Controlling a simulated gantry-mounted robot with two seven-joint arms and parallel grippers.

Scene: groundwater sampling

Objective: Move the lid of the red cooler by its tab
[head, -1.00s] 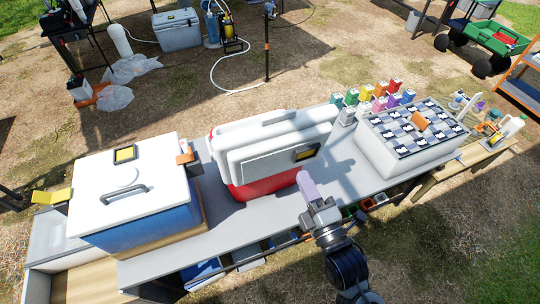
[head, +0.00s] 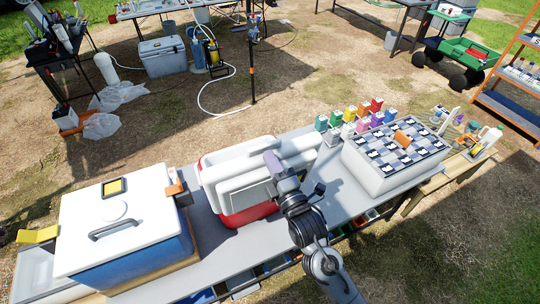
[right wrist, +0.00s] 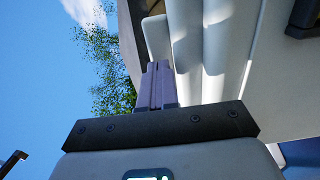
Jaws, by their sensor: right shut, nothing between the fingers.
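The red cooler (head: 240,218) stands on the grey table, with a red lower body. Its white ridged lid (head: 228,183) looks tilted toward the near side, but I cannot tell how it rests on the body. My right gripper (head: 272,161) is in front of the lid's right part, its fingers shut with nothing between them. In the right wrist view the shut fingers (right wrist: 157,86) point at the pale ridged lid (right wrist: 211,45); contact is unclear. The lid's tab is hidden behind my right gripper and arm in the head view. My left gripper is not in view.
A blue cooler (head: 130,260) with a white lid stands close on the left. A pale box with a checkered top (head: 402,147) and several coloured bottles (head: 349,113) are on the right. Bare table (head: 340,190) shows between the red cooler and that box.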

